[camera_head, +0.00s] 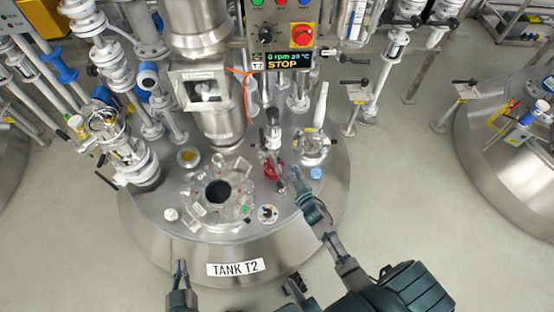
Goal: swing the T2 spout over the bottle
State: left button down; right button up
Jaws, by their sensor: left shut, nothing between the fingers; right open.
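Tank T2 (140,222) is a round steel vessel with fittings on its lid. An upright metal and white fitting (272,132) stands right of centre on the lid. I cannot tell for sure whether it is the T2 spout. A small red item (270,171) is just below it, and I cannot make out the bottle for certain. My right gripper (294,176) is over the lid, just right of the red item, open; I cannot see anything held in it. My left gripper (180,268) is shut and empty at the tank's front, left of the label.
An open round port (217,191) lies left of my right gripper. A control panel (284,30) reading STOP and a thick vertical column (205,60) stand behind. A glass-topped fitting (313,146) and a blue cap (316,173) are close right.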

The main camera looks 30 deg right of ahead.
aim_at(278, 160)
jog(key=w, duration=0.4)
jog(key=shift+f+b, duration=0.1)
jog(key=shift+b, duration=0.25)
pick_arm(q)
jog(key=shift+w+d+r+t+h, duration=0.15)
jog(key=shift+w+r+t+h, duration=0.1)
jog(key=shift+r+t, duration=0.35)
jog(key=shift+w+d+r+t+h, duration=0.15)
jog(key=shift+w+r+t, duration=0.1)
jog(key=shift+r+t, duration=0.35)
pick_arm(e)
jog(key=shift+w, duration=0.35)
jog(key=shift+a, duration=0.1)
grip_shut()
